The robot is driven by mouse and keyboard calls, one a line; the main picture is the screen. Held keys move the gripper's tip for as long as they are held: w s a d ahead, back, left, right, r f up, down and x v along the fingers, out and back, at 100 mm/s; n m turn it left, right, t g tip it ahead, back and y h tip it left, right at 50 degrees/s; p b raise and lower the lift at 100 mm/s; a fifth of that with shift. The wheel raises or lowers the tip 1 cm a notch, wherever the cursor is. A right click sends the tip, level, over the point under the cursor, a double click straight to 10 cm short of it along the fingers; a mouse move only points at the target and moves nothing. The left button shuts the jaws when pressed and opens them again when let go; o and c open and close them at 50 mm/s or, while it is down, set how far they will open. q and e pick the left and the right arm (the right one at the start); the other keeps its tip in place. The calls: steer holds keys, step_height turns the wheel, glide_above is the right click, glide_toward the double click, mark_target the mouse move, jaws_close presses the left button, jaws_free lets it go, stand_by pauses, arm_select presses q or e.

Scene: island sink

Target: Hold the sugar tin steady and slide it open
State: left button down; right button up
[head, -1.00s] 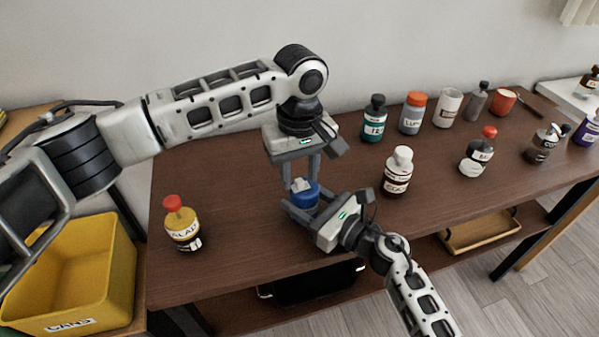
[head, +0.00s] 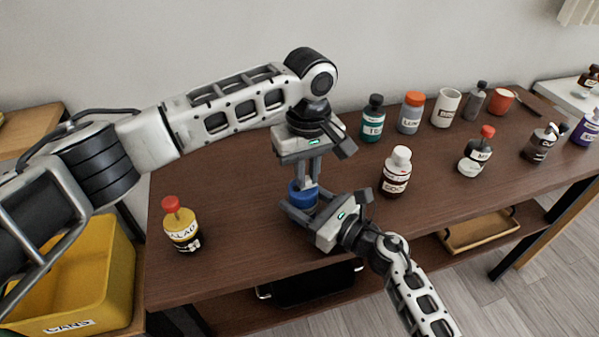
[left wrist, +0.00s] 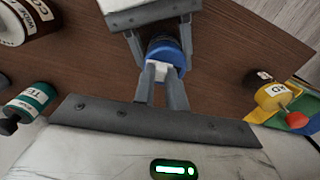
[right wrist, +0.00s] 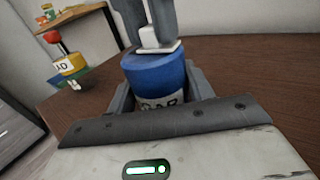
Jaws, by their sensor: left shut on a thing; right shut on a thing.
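The sugar tin (head: 299,197) is a small blue-topped round tin on the table's front part. In the right wrist view the tin (right wrist: 158,77) stands upright, with a partly hidden white label below the blue top. A white tab (right wrist: 158,47) sits on its lid. My right gripper (head: 304,203) comes from the front right and is shut on the tin's body, one finger on each side. My left gripper (head: 309,183) points down from above and is shut on the white tab, which also shows between its fingertips in the left wrist view (left wrist: 160,71).
A yellow bottle with a red cap (head: 181,225) stands to the left. A white-capped brown bottle (head: 396,175) stands close on the right. Several bottles and cups line the back right. A yellow bin (head: 75,275) is at the lower left.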

mark_target(307, 178)
arm_select(q)
steer(key=c, duration=1.4)
jaws_free()
step_height(307, 178, up, 12)
arm_select(e)
steer(key=o, duration=1.1)
